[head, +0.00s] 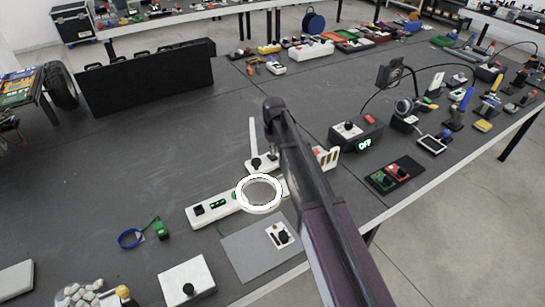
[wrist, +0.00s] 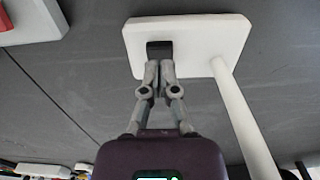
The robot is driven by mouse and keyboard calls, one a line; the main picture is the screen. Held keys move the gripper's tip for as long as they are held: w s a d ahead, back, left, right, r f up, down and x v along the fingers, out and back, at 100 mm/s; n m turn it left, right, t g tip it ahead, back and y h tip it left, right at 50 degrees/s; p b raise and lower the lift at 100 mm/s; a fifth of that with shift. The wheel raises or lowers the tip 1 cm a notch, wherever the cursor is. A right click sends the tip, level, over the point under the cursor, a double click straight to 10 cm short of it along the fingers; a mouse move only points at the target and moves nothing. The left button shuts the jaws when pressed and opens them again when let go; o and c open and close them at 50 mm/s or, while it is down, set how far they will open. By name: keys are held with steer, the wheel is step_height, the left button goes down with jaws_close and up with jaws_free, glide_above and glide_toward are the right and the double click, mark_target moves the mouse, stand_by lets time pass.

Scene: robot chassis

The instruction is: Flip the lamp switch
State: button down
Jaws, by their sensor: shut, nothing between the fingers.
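A white lamp base (wrist: 188,36) with a black switch (wrist: 159,49) shows in the wrist view. A white post (wrist: 238,110) joins the base at its right part and runs down the picture. My gripper (wrist: 159,64) is shut and empty, with its fingertips at the lower edge of the switch; whether they touch it is unclear. In the head view, a white base (head: 262,163) with a black switch and a white post (head: 253,136) stands beside my arm. My arm hides part of this area, and I cannot make out the fingertips there.
A white ring (head: 259,193) overlaps the white power strip (head: 207,214) in the head view. A grey board (head: 248,254) and a white box with a black knob (head: 187,282) lie nearer. Open tabletop lies left of the post.

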mark_target(274, 157)
steer(key=shift+f+b, duration=1.1)
stand_by(1.0)
steer(key=shift+r+p, duration=3.55)
steer(key=shift+d, duration=0.1)
steer(key=s+d+m, duration=0.6)
steer(key=s+d, duration=1.5)
steer(key=s, duration=0.3)
steer(key=shift+d+m, duration=0.3)
steer(key=shift+m, duration=0.1)
